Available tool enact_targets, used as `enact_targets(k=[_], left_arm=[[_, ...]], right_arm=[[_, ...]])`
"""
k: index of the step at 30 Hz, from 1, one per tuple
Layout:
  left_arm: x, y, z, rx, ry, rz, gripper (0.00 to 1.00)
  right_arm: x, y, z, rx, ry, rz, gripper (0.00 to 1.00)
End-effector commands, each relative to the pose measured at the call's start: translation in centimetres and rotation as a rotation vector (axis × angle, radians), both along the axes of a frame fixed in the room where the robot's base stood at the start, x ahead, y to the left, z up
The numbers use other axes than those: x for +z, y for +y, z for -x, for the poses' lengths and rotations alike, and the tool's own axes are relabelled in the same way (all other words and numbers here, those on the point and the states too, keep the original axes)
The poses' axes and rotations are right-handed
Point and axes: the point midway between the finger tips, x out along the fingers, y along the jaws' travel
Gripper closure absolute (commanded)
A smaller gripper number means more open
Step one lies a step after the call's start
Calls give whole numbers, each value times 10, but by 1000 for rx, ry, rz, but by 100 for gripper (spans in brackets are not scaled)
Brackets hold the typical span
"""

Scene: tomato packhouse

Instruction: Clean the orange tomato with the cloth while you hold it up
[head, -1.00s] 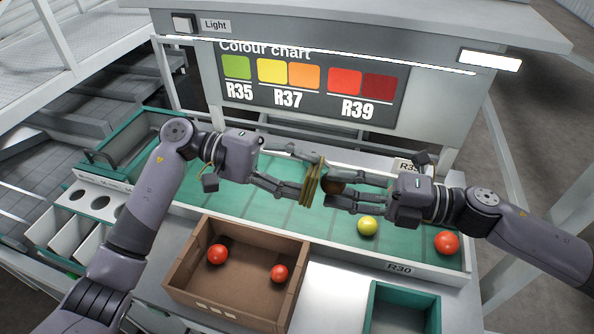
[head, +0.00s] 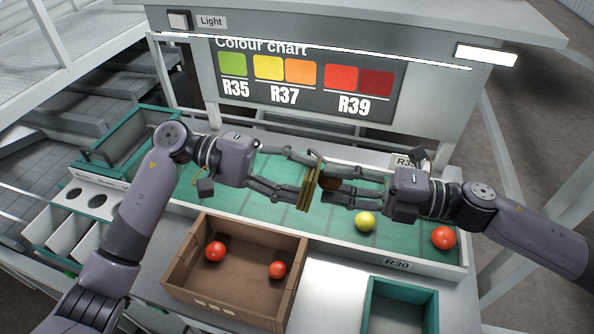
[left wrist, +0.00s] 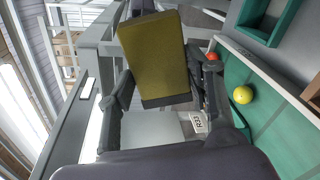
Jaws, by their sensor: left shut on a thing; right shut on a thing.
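My left gripper (head: 310,178) is shut on a flat olive-yellow cloth (head: 306,190), which stands roughly upright. The cloth also fills the upper middle of the left wrist view (left wrist: 155,52). My right gripper (head: 333,186) is shut on the tomato (head: 330,184), which looks dark brown-orange in shadow. It is held up above the green sorting surface (head: 255,197). The cloth's face is right beside the tomato's left side; I cannot tell for sure whether they touch. The tomato is hidden behind the cloth in the left wrist view.
A yellow tomato (head: 365,221) and a red tomato (head: 443,237) lie on the green surface below. A cardboard box (head: 228,297) in front holds two red tomatoes. A green crate (head: 400,287) stands front right. The colour chart panel (head: 310,85) rises behind.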

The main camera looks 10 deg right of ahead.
Motion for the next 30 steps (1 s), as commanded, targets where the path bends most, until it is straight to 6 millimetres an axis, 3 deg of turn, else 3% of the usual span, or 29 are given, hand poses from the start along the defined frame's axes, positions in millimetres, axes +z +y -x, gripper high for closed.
enact_targets(k=[19, 30], left_arm=[[1, -10, -27, -1, 0, -1, 75], [2, -11, -30, -1, 0, -1, 75]], right_arm=[[0, 0, 0, 1, 0, -1, 80], [0, 0, 0, 0, 0, -1, 80]])
